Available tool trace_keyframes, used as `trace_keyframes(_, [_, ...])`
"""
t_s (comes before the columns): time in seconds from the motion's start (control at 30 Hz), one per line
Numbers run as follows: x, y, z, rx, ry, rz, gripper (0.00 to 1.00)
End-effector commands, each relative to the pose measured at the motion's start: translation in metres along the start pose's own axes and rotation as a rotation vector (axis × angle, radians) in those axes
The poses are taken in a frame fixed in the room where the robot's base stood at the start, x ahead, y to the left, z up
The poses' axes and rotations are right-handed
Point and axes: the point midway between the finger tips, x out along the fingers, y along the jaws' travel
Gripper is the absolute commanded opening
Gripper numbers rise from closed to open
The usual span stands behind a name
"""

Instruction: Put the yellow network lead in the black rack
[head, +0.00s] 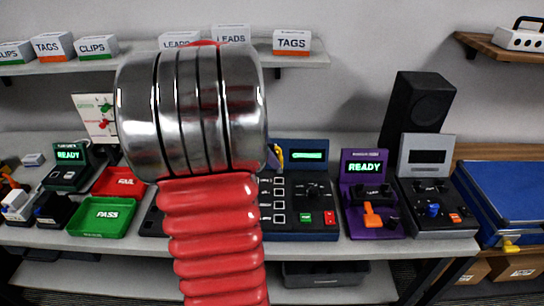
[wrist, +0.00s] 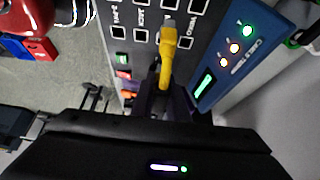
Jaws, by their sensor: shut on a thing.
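The yellow network lead (wrist: 167,62) shows in the wrist view, its grey plug end pointing up the picture. My gripper (wrist: 165,88) is shut on it. The lead is over the dark socket panel of the cable tester (wrist: 207,82); I cannot tell whether its plug touches a socket. In the head view my red arm and its metal joint cover the middle of the bench, and most of my gripper is hidden behind them. I cannot make out the black rack for certain in either view.
The tester's blue panel (head: 312,230) stands right of my arm. A purple device (head: 369,168) reads READY, with a grey device (head: 427,150) beside it. A green PASS tray (head: 104,232) and a red FAIL tray (head: 122,180) lie left. A dark bin (head: 355,272) sits below the bench.

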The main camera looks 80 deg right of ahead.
Motion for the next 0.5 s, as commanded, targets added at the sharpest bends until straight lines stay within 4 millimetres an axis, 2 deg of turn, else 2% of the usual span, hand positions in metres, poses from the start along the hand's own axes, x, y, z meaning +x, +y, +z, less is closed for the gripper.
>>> trace_keyframes(0.5, [-0.013, 0.000, -0.007, 0.000, 0.000, -0.001, 0.00])
